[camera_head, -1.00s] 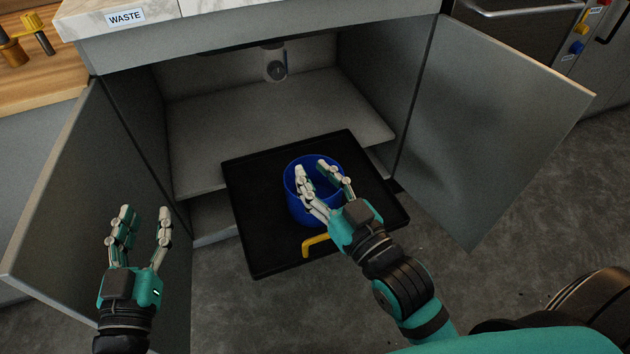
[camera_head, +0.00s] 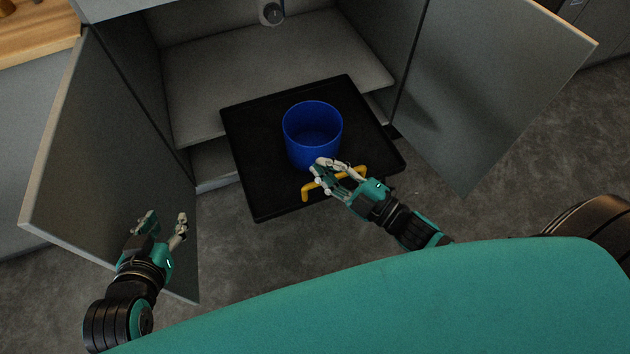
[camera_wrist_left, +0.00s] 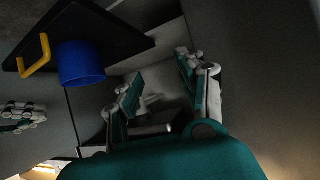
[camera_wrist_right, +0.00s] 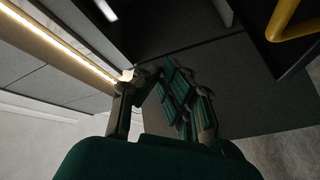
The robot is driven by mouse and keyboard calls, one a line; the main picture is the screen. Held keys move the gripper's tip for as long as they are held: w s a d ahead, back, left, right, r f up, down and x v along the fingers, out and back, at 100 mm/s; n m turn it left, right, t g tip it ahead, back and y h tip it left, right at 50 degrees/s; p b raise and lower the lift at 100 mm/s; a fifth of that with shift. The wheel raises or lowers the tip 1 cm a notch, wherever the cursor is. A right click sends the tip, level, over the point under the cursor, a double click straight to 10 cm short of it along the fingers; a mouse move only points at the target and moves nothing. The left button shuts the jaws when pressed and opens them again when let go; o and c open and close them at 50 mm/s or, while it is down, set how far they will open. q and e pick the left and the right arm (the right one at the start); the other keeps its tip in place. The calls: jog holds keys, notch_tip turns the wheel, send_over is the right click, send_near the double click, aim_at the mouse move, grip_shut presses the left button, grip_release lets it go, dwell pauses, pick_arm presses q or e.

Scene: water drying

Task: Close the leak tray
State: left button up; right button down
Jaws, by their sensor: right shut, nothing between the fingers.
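The black leak tray (camera_head: 255,190) is pulled out of the cabinet below the shelf, and a blue bucket (camera_head: 312,130) stands upright in it. The tray's yellow handle (camera_head: 307,190) is on its front edge. My right gripper (camera_head: 330,170) is shut and empty at the handle, covering its middle in the head view. In the right wrist view the handle (camera_wrist_right: 290,20) shows at the top right, apart from the fingers (camera_wrist_right: 165,85). My left gripper (camera_head: 163,220) is open and empty, low in front of the left door. The left wrist view also shows the tray (camera_wrist_left: 115,38) and bucket (camera_wrist_left: 80,65).
The left cabinet door (camera_head: 100,150) and right door (camera_head: 490,90) stand open on either side of the tray. A grey shelf (camera_head: 270,70) lies above and behind it. The floor (camera_head: 240,260) in front is clear.

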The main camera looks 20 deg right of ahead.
pick_arm(q)
jog(key=s+a+f+g+y+p, duration=0.1)
jog(key=s+a+f+g, duration=0.2)
jog(key=s+f+g, duration=0.35)
pick_arm(e)
jog(key=s+d+f+n+g+y, duration=0.4)
jog(key=s+d+f+n+g, duration=0.3)
jog(key=s+f+n, duration=0.3)
pick_arm(q)
jog(key=w+d+r+t+h+b, duration=0.1)
jog(key=w+d+r+t+b, duration=0.1)
jog(key=w+r+t, duration=0.6)
jog(key=shift+d+r, duration=0.15)
jog(key=shift+d, duration=0.65)
pick_arm(e)
jog(key=w+a+f+n, duration=0.1)
jog(key=w+a, duration=0.8)
jog(key=w, duration=0.1)
jog(key=shift+f+g, duration=0.25)
jog(key=shift+g, duration=0.05)
jog(key=shift+w, duration=0.1)
